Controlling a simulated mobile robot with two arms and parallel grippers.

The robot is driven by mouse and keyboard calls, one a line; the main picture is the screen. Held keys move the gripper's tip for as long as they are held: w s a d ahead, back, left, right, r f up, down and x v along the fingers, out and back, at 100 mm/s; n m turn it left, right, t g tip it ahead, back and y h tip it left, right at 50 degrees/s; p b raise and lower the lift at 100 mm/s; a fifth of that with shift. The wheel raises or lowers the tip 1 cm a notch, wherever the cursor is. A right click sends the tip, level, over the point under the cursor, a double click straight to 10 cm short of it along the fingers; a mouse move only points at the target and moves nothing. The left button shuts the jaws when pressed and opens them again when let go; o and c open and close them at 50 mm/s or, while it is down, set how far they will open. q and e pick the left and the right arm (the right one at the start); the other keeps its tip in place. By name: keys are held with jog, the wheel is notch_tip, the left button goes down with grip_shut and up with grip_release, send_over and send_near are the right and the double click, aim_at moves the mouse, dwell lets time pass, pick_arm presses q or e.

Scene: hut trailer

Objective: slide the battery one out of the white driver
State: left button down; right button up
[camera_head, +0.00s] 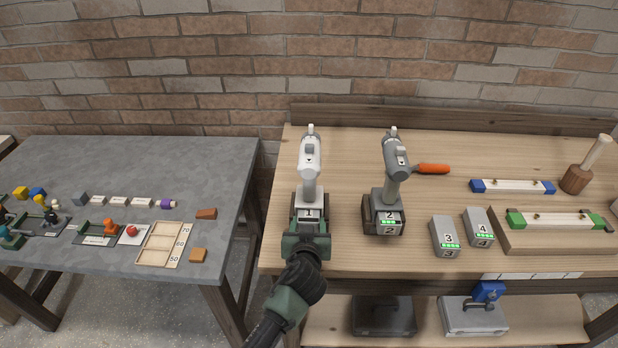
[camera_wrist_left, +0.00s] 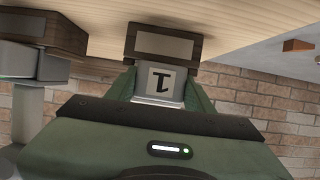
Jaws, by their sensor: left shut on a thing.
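The white driver (camera_head: 310,155) stands upright in a dark wooden stand (camera_head: 294,206) on the wooden bench. Battery one (camera_head: 310,213), marked 1, sits at the driver's base, its front facing me. My left gripper (camera_head: 307,230) is at the front of the stand, shut on battery one. In the left wrist view the picture is upside down, and battery one (camera_wrist_left: 160,82) shows between my green fingers. The gripper hides the battery's lower front, and I cannot tell how far the battery sits in the driver. My right gripper is not in view.
A grey driver (camera_head: 395,155) with battery two (camera_head: 389,219) stands close to the right. Batteries three (camera_head: 445,236) and four (camera_head: 478,227) lie further right, near an orange-handled tool (camera_head: 432,169). A grey table (camera_head: 120,165) with small objects is at left, beyond a gap.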

pick_arm(q)
jog(key=shift+s, duration=0.15)
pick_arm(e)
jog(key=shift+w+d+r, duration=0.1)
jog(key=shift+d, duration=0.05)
pick_arm(q)
jog(key=shift+s+f, duration=0.1)
jog(key=shift+s, duration=0.15)
jog(key=shift+s+p, duration=0.3)
jog(key=shift+s, duration=4)
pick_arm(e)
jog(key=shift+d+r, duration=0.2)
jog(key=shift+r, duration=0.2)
pick_arm(q)
jog(key=shift+r, duration=0.25)
